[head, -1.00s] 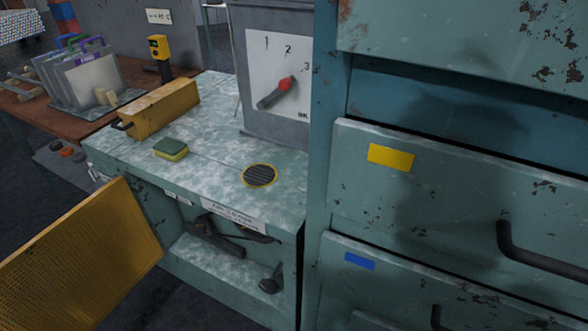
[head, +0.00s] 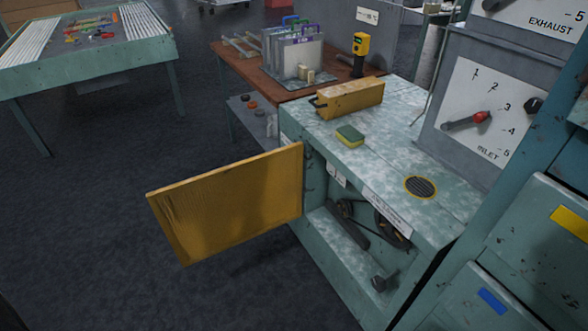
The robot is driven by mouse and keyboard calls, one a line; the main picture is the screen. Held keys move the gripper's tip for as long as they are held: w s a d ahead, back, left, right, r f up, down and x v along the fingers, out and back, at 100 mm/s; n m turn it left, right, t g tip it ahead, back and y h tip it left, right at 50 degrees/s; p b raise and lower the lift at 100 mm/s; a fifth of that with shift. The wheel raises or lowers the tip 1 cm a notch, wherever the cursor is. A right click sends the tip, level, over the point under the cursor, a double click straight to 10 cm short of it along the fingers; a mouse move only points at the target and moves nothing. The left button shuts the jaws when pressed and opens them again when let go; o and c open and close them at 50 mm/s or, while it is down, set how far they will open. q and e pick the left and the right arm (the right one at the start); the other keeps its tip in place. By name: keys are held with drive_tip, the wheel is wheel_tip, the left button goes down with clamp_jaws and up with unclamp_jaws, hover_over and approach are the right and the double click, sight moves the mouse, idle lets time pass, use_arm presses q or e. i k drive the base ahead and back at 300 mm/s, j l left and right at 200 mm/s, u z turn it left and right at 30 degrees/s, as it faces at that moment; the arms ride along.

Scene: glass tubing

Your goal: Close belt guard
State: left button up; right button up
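The belt guard (head: 232,203) is a yellow perforated panel. It stands swung open to the left of the teal cabinet (head: 350,275), attached at the cabinet's front left edge. The cabinet's front opening is uncovered, and dark pulley and belt parts (head: 350,222) show inside. Neither of my grippers is in the head view.
On the cabinet top are a yellow box with a handle (head: 350,98), a green and yellow sponge (head: 350,135) and a round grille (head: 420,187). A drawer unit (head: 540,245) stands at right. A brown table (head: 235,55) is behind. The floor in front of the guard is clear.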

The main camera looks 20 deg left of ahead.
sight(271, 212)
drive_tip(key=k+j+u, duration=0.3)
drive_tip(key=i+j+z, duration=0.15)
drive_tip(key=i+j, duration=0.15)
drive_tip(key=i+j+z, duration=0.2)
drive_tip(key=j, duration=0.2)
drive_tip(key=i+j+z, duration=0.15)
drive_tip(key=j, duration=0.25)
drive_tip(key=k, duration=0.55)
